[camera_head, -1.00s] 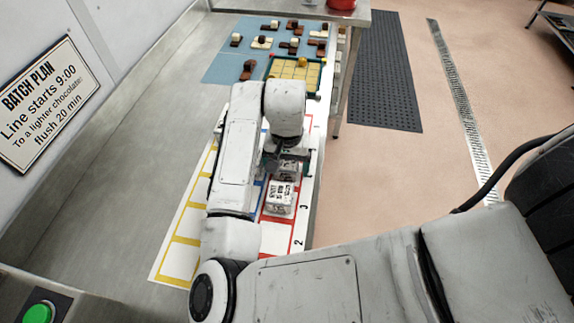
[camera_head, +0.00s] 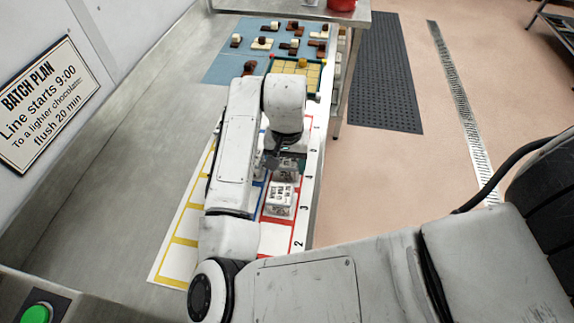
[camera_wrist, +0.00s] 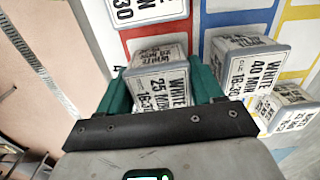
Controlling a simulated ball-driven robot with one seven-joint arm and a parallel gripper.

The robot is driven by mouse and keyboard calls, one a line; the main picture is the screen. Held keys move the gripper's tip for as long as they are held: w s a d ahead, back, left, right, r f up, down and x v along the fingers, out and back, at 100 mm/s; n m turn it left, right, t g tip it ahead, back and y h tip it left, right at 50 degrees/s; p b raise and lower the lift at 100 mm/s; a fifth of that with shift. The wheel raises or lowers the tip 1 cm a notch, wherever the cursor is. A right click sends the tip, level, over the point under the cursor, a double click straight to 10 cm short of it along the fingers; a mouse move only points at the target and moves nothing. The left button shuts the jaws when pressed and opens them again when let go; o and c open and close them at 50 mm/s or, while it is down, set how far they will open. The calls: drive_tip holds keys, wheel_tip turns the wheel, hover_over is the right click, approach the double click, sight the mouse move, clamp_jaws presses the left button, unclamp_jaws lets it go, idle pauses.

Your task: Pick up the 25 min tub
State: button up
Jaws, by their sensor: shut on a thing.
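The 25 min tub (camera_wrist: 165,88) is a pale box with black print reading WHITE, 25 MIN and 16:30. In the wrist view it sits between the green fingers of my gripper (camera_wrist: 163,92), which is shut on it. Its lower part is hidden by the dark gripper bar. In the head view my gripper (camera_head: 285,163) is over the marked mat, and the tub is mostly hidden by it. I cannot tell whether the tub is clear of the mat.
A 30 min tub (camera_wrist: 145,10) stands close by; a tub also shows in the head view (camera_head: 280,198). A 40 min tub (camera_wrist: 245,65) and another tub (camera_wrist: 285,108) stand to the right in the wrist view. A mould tray (camera_head: 268,68) and chocolate pieces are farther back.

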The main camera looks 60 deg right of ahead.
drive_tip(key=s+r+p, duration=0.6)
drive_tip(key=s+r, duration=0.8)
drive_tip(key=r, duration=0.5)
drive_tip(key=shift+a, duration=0.15)
